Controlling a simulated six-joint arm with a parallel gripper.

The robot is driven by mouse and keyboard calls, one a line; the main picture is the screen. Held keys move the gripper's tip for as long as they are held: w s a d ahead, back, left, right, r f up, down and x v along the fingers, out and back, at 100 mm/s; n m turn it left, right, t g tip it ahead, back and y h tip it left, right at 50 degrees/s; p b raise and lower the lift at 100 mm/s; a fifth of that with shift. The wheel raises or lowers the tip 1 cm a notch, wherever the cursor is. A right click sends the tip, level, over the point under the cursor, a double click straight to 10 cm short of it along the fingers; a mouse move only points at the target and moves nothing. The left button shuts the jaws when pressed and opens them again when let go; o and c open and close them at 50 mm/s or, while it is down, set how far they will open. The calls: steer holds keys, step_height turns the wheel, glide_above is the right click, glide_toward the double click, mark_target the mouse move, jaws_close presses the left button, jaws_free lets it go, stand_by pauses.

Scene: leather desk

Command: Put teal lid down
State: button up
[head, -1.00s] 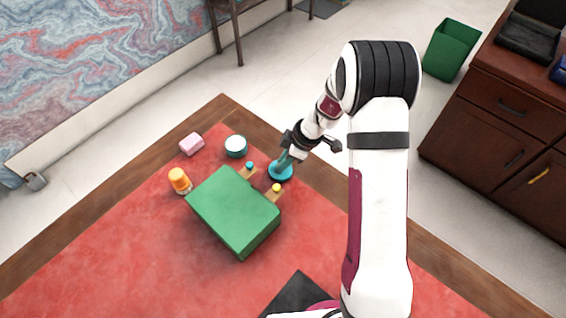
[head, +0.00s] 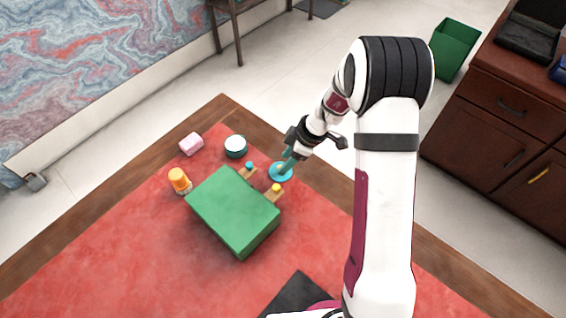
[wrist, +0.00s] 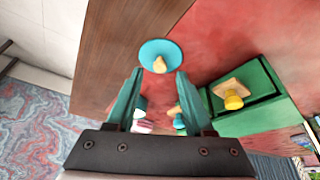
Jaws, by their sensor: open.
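The teal lid (head: 281,172) lies flat on the red desk mat (head: 130,250), near the mat's far edge. In the wrist view the lid (wrist: 148,50) is a round disc with a small tan knob in its middle. My gripper (head: 288,165) is just above it in the head view. In the wrist view its teal fingers (wrist: 160,77) are spread apart with nothing between them, and the lid shows beyond the tips, clear of them. A teal pot (head: 235,151) with a white top stands to the lid's left.
A green box (head: 228,203) stands close in front of the lid, with a yellow knob (head: 276,188) and a teal knob (head: 250,166) on tan pieces sticking out. An orange bottle (head: 178,178) and a pink block (head: 191,144) are to the left. The front left of the mat is clear.

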steer(key=v, duration=1)
steer(key=s+a+r+m, duration=0.2)
steer(key=s+r+m, duration=0.3)
steer(key=s+r, duration=0.15)
steer(key=s+r+m+g+h, duration=0.1)
steer(key=s+r+m+h, duration=0.1)
steer(key=s+m, duration=1.3)
steer(key=s+r, duration=0.1)
steer(key=s, duration=0.5)
steer(key=shift+s+d+m+h, duration=0.2)
steer(key=shift+s+m+h, duration=0.1)
steer(key=shift+s, duration=0.05)
